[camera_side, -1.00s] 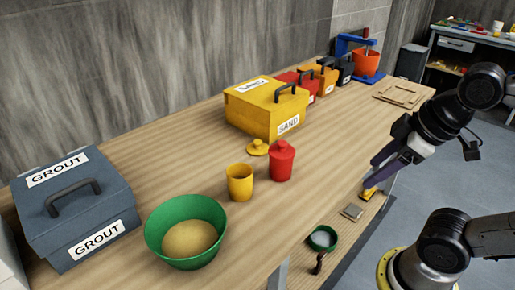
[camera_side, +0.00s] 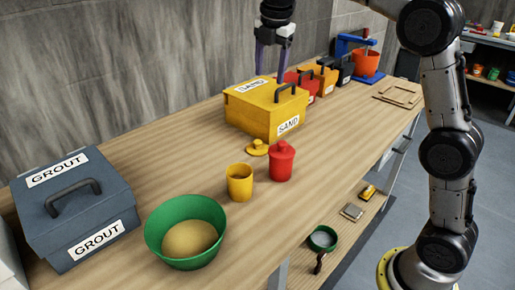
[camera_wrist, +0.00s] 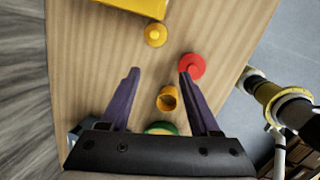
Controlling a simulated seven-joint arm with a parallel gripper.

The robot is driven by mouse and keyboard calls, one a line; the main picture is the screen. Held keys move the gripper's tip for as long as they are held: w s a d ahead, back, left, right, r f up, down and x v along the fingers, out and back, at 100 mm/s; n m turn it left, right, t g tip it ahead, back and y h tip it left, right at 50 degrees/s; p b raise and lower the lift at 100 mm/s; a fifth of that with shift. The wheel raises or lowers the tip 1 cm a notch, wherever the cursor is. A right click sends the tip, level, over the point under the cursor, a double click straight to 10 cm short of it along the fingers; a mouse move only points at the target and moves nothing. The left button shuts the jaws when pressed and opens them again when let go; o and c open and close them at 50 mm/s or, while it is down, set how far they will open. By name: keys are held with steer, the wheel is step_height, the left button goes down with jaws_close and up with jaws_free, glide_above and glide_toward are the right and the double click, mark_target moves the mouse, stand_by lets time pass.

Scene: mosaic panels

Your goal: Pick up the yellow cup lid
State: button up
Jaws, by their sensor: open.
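The yellow cup lid (camera_side: 257,148) lies on the wooden bench just in front of the yellow sand box, with its small knob up. In the wrist view the lid (camera_wrist: 155,35) is beyond my fingertips, near the top. The yellow cup (camera_side: 239,182) stands open and uncovered, nearer the camera; it also shows in the wrist view (camera_wrist: 168,98) between my fingers.
A red lidded cup (camera_side: 281,162) stands right of the yellow lid, close by. The yellow sand box (camera_side: 266,109) is tall behind the lid. A green bowl (camera_side: 186,232) and grey grout box (camera_side: 76,207) are at left. Bench space right of the red cup is clear.

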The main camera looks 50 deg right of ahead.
steer(key=g, duration=0.1)
glide_toward(257, 141)
steer(key=f, duration=0.2)
steer(key=f+g, duration=0.1)
steer(key=shift+w+d, duration=0.3)
steer(key=shift+w+d+f, duration=0.1)
steer(key=shift+d+f, duration=0.05)
steer(key=shift+f, duration=1.4)
steer(key=shift+w+d+f, duration=0.1)
steer(key=shift+f, duration=1.45)
jaws_close()
